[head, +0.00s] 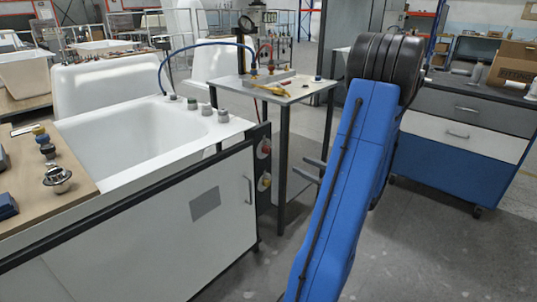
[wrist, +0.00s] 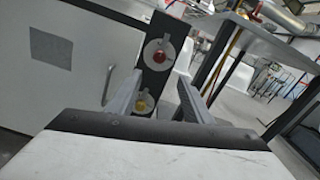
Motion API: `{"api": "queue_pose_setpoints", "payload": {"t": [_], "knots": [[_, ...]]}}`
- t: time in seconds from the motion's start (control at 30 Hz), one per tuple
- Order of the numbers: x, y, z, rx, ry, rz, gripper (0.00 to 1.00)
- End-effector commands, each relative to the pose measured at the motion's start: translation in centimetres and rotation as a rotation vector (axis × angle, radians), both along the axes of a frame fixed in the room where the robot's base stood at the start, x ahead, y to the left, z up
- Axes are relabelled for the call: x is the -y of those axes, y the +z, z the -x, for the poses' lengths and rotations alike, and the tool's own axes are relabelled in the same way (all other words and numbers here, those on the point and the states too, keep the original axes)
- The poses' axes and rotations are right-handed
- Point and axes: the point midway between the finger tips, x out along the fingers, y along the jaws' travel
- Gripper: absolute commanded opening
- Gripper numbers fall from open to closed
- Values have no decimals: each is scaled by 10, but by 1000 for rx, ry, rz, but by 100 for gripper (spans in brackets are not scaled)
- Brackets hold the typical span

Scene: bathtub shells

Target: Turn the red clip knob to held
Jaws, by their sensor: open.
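The red clip knob (wrist: 160,57) is a round red knob on a pale round plate, on a dark upright panel. It also shows in the head view (head: 265,147), at the right end of the white cabinet. A yellow knob (wrist: 143,105) is below it on the same panel, partly between my fingers in the wrist view. My gripper (wrist: 155,88) is open and empty. Its fingers point toward the panel, apart from the red knob. Which setting the red knob points to is too small to tell.
A white tub (head: 140,135) is set in the white cabinet (head: 150,235), which has a handle (head: 249,189). A small dark-legged table (head: 280,88) stands behind the panel, close to my fingers. A blue-and-grey drawer unit (head: 460,140) is at right. Some floor (head: 430,250) is clear.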

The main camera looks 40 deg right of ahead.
Motion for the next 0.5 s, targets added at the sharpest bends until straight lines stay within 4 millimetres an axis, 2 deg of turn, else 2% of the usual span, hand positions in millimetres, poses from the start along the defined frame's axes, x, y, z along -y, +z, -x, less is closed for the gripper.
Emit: {"api": "queue_pose_setpoints", "payload": {"t": [0.5], "knots": [[-7,0,-67,-1,6,1,46]]}}
